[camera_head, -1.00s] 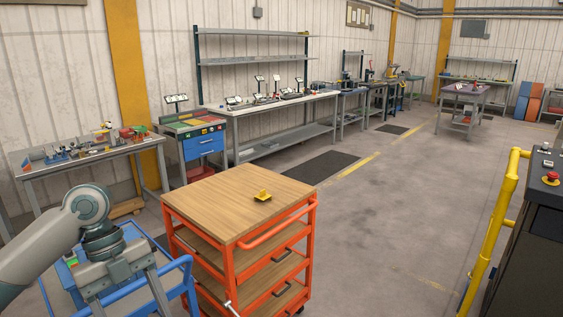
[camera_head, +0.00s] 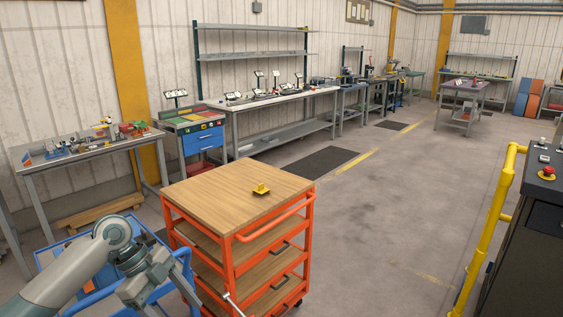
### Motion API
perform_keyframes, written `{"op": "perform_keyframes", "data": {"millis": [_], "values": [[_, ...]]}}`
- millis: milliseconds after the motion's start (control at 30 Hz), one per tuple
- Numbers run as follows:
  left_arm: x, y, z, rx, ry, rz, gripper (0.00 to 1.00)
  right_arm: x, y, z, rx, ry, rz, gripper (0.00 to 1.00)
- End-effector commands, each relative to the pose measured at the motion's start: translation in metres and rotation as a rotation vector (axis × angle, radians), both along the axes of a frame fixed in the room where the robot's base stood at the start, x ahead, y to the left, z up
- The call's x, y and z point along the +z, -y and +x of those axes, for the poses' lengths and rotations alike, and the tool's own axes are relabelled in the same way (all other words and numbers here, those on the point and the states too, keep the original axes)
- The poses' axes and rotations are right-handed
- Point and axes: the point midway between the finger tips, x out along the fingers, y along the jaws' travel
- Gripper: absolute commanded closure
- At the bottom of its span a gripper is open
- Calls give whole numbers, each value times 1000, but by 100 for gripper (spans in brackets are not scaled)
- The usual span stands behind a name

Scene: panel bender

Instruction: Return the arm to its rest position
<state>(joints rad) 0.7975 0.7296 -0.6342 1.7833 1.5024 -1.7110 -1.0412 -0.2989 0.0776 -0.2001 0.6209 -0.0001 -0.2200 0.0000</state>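My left arm comes in from the lower left of the head view, over the blue cart (camera_head: 52,258). Its gripper body (camera_head: 148,284) points down toward the bottom edge, beside the orange cart. The fingertips are not clearly visible, so I cannot tell whether the gripper is open or shut. A small yellow part (camera_head: 261,189) rests on the wooden top of the orange cart (camera_head: 215,190), apart from the arm. My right gripper is not in view.
A workbench (camera_head: 90,150) with small parts stands at the left wall. A yellow rail (camera_head: 490,235) and a dark console (camera_head: 527,250) with a red button stand at the right. The floor (camera_head: 390,220) between the orange cart and the rail is clear.

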Motion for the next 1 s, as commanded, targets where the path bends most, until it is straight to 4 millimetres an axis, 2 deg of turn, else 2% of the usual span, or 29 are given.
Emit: {"op": "perform_keyframes", "data": {"millis": [167, 233, 333, 467, 633, 767, 867, 1000], "values": [[-76, 7, 39, 283, -43, -45, 32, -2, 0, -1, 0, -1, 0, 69], [-114, 5, 53, 416, -59, -54, 32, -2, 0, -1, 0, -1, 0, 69], [-170, -2, 65, 591, -81, -57, 32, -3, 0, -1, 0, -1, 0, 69], [-243, -14, 67, 795, -107, -45, 32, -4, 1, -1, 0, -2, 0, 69], [-337, -33, 46, 1018, -133, -6, 32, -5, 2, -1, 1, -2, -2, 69], [-403, -46, 16, 1158, -148, 34, 32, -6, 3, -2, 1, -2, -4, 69], [-450, -56, -15, 1251, -155, 68, 32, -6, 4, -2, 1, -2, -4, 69], [-510, -66, -67, 1355, -163, 121, 32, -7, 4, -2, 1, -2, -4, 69]]}}
